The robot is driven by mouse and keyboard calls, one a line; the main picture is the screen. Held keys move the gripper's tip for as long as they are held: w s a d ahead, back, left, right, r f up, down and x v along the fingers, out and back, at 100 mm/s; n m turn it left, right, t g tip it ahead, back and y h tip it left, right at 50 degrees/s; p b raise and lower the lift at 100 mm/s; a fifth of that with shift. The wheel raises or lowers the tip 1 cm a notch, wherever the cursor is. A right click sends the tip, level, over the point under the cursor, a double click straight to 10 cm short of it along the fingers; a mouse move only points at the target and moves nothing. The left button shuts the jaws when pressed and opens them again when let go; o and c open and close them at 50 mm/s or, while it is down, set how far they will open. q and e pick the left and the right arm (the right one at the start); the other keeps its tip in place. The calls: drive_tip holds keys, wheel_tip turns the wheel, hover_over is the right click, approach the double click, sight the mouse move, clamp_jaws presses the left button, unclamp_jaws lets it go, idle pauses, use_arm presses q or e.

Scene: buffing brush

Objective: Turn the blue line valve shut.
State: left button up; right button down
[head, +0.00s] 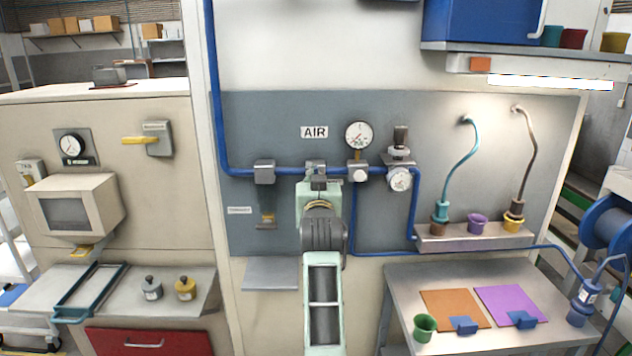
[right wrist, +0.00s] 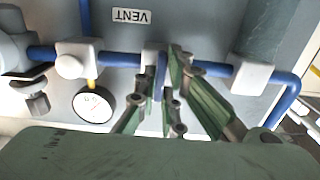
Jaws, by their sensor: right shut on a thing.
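The blue line (head: 290,170) runs level across the grey panel and through a grey valve body (head: 316,165), under the AIR sign. My right gripper (head: 318,184) is at this valve, with my arm coming up from below and hiding what lies behind. In the right wrist view, which is upside down, the green fingers (right wrist: 166,98) are closed around a thin blue-grey handle (right wrist: 160,78). The handle appears upright in that picture, across the direction of the blue pipe (right wrist: 213,68). How far it is turned is hard to tell. My left gripper is not in view.
A gauge (head: 359,135) stands just right of the valve, with a regulator and second gauge (head: 399,179) beyond. A grey pipe block (head: 264,171) is at the left. A VENT sign (right wrist: 132,16) shows in the wrist view. A small shelf (head: 270,274) juts out below.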

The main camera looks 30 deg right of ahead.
drive_tip(key=c, duration=1.9)
unclamp_jaws()
drive_tip(key=shift+r, duration=0.15)
drive_tip(key=shift+o, duration=0.2)
wheel_tip(320, 180, up, 10)
